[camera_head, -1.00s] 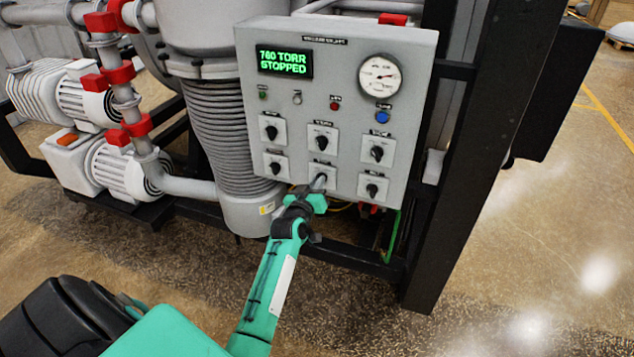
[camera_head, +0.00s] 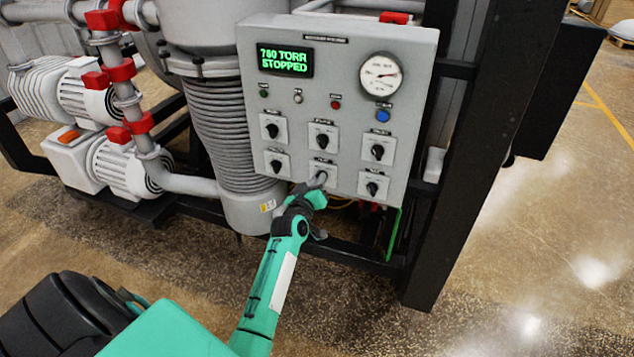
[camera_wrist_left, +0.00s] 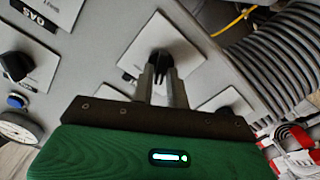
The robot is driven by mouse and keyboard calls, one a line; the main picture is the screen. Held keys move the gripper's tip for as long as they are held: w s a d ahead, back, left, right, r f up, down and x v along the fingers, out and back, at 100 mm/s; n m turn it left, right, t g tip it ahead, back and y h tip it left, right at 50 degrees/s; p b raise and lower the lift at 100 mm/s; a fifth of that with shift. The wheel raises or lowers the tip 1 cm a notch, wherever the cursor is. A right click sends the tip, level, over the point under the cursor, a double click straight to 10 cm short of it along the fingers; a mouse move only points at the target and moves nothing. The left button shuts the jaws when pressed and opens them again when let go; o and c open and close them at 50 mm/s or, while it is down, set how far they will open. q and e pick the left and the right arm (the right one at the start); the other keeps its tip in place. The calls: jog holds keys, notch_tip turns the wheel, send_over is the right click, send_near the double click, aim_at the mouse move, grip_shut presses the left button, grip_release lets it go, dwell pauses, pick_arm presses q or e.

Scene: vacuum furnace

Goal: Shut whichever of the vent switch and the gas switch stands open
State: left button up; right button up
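A grey control panel (camera_head: 343,60) carries two rows of black rotary switches on white plates. My left gripper (camera_head: 319,182) is at the lower middle switch (camera_head: 322,168), coming from below. In the left wrist view its two grey fingers (camera_wrist_left: 164,78) are close together with the black knob (camera_wrist_left: 170,58) between their tips. The lower right switch (camera_head: 373,187) stands apart from the gripper; in the wrist view the label GAS (camera_wrist_left: 36,14) sits beside a plate at the upper left. The middle switch's label is too small to read. My right gripper is out of view.
The display (camera_head: 285,60) reads 760 TORR STOPPED. A round gauge (camera_head: 381,75) and small buttons sit above the switches. A ribbed column (camera_head: 220,130) stands left of the panel and a black frame post (camera_head: 465,150) right. Floor in front is open.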

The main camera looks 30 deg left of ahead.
pick_arm(q)
jog(key=shift+o, duration=1.3)
jog(key=shift+s, duration=0.1)
jog(key=b+v, duration=0.3)
jog(key=v, duration=1)
jog(key=shift+s+d, duration=0.15)
jog(key=shift+s, duration=0.1)
